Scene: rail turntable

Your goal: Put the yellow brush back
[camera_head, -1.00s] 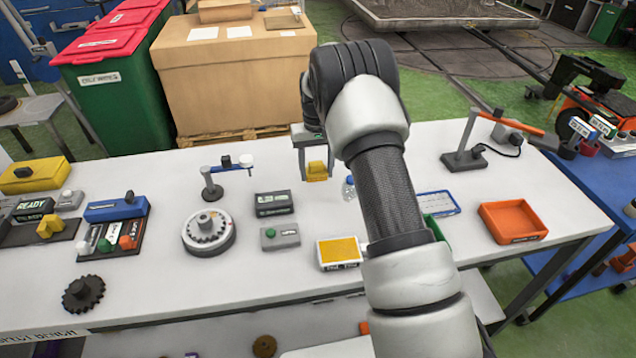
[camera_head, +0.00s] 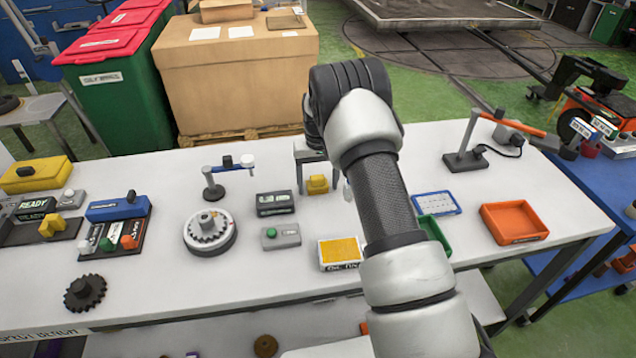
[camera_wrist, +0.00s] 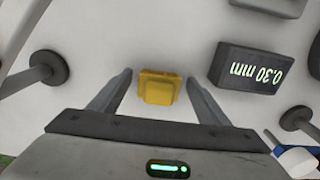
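A small yellow block (camera_head: 317,185), which I take to be the yellow brush, sits between the fingertips of my gripper (camera_head: 313,187) over the back middle of the white bench. It also shows in the wrist view (camera_wrist: 158,90), between the two grey fingers. Slim gaps seem to show beside it there, but it moves along with my gripper, so the fingers appear shut on it. Its height above the bench is hard to tell. Another yellow piece (camera_head: 52,226) is on a dark base with a READY display (camera_head: 33,205) at the left.
A dark display box (camera_head: 275,203) reading 0.30 mm in the wrist view and a small blue-and-white stand (camera_head: 213,188) are near my gripper. A round geared unit (camera_head: 208,232), a yellow-topped box (camera_head: 340,253), a green tray (camera_head: 434,236) and an orange tray (camera_head: 515,222) stand on the bench.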

